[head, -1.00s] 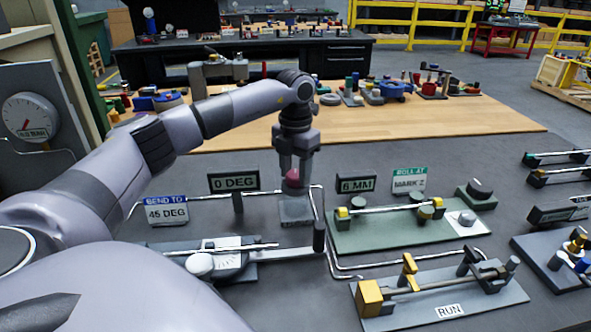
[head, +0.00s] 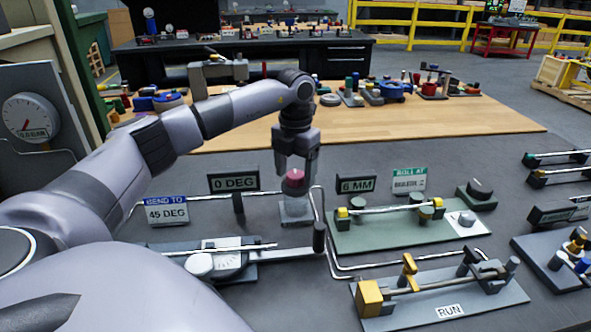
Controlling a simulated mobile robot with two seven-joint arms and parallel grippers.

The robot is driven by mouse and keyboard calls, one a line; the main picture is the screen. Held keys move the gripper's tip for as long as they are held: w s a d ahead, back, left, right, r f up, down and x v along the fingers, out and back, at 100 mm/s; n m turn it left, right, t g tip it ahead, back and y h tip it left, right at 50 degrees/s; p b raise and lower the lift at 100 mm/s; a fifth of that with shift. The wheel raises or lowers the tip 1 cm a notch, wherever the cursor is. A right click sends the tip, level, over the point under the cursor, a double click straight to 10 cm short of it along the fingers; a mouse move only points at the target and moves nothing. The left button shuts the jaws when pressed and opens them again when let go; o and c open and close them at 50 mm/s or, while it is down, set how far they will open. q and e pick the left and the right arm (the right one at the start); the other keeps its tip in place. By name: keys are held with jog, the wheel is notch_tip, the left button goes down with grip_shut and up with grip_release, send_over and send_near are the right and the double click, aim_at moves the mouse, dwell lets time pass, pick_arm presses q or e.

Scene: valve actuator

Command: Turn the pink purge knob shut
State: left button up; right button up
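The pink purge knob (head: 294,178) sits on top of a small grey block (head: 295,211) near the middle of the bench. My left gripper (head: 296,172) points straight down over it, with its fingers on either side of the knob. The fingers hide part of the knob's sides, and I cannot tell from this view whether they press on it. My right gripper is not in view.
A bending fixture with a round knob (head: 200,264) stands in front on the left, and a green plate (head: 375,235) with a rod lies to the right. Signs reading 0 DEG (head: 234,181) and 6 MM (head: 356,185) stand close by.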

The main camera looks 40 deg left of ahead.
aim_at(295, 174)
pick_arm(q)
notch_tip(295, 174, up, 7)
jog(key=shift+r+b, duration=0.1)
jog(key=shift+b, duration=0.35)
dwell(0.6)
